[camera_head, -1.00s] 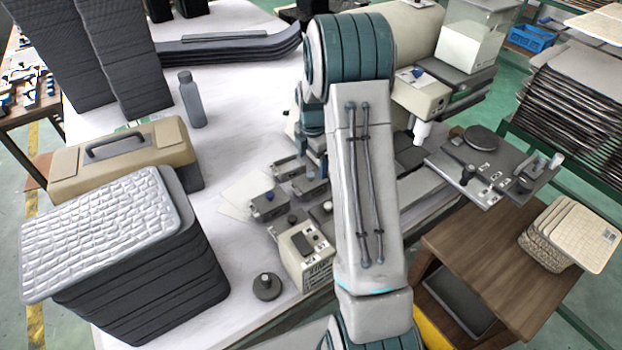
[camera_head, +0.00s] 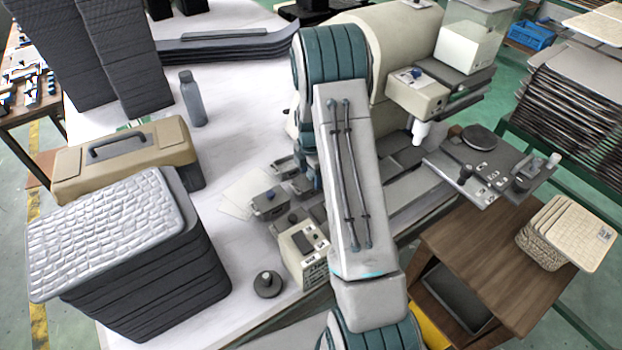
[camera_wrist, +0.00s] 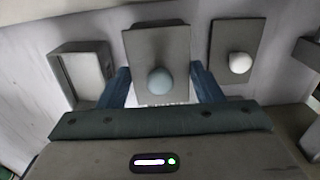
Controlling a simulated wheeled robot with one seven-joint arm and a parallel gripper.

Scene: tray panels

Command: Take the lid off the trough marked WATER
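In the wrist view, my gripper (camera_wrist: 161,80) has its two blue fingers spread apart. Between them shows a grey rectangular lid (camera_wrist: 150,48) with a round blue-grey knob (camera_wrist: 160,81); the fingers are clear of the knob on both sides. Small pale lettering shows below the knob, too blurred and covered to read. To the left is a grey trough (camera_wrist: 82,74) with an open top. To the right is another grey lid (camera_wrist: 234,40) with a white knob (camera_wrist: 240,63). In the head view, my arm hides the gripper and some of the small grey troughs (camera_head: 268,205).
In the head view, a beige marked box (camera_head: 302,262) and a round dark knobbed disc (camera_head: 268,284) stand near the table's front edge. A beige machine (camera_head: 400,50) stands behind my arm. A toolbox (camera_head: 130,150) and stacked trays (camera_head: 150,280) are at left.

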